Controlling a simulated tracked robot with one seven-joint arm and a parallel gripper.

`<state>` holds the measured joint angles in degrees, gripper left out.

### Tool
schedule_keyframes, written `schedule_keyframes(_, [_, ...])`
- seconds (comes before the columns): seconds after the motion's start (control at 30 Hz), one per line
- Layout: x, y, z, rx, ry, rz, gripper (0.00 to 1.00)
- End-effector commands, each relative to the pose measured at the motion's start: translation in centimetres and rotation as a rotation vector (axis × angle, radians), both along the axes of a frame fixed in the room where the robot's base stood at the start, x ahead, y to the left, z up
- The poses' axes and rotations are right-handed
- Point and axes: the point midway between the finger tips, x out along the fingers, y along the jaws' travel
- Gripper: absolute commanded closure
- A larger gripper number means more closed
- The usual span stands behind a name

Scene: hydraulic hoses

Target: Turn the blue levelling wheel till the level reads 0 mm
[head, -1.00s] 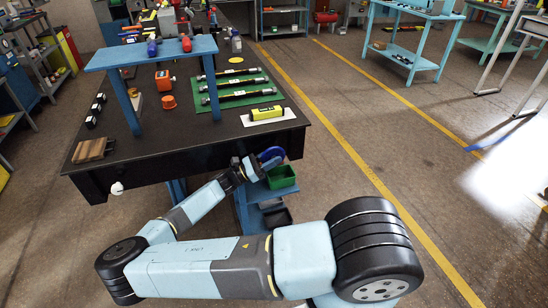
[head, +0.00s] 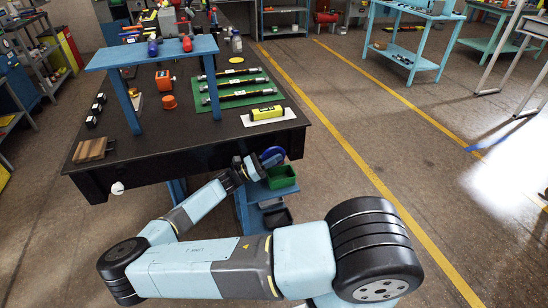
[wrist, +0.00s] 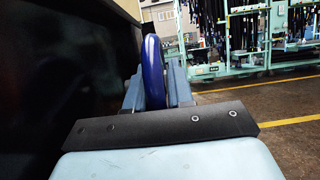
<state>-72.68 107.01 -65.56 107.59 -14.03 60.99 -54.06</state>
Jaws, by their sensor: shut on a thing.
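The blue levelling wheel (head: 272,154) is at the near right corner of the black workbench. In the wrist view the wheel (wrist: 152,62) stands edge-on between the two fingers of my gripper (wrist: 154,88). My gripper (head: 254,167) is shut on the wheel's rim, with a finger on each side. The yellow level (head: 266,113) lies on a white plate on the bench top, near the right edge. Its reading is too small to make out. Part of the wheel is hidden behind my gripper.
A green bin (head: 282,178) sits just right of and below my gripper, with a dark bin (head: 278,217) lower down. The black bench side (head: 190,160) is close on the left. A blue raised shelf (head: 150,52) stands on the bench.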

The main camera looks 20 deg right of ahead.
Motion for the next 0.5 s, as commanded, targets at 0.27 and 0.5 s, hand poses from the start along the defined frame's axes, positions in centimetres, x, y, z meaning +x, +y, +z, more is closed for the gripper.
schedule_keyframes(0.27, [0.08, 0.00, 0.03, 0.033, 0.000, 0.000, 1.00])
schedule_keyframes(0.5, [0.10, -0.02, 0.08, 0.121, 0.000, 0.000, 1.00])
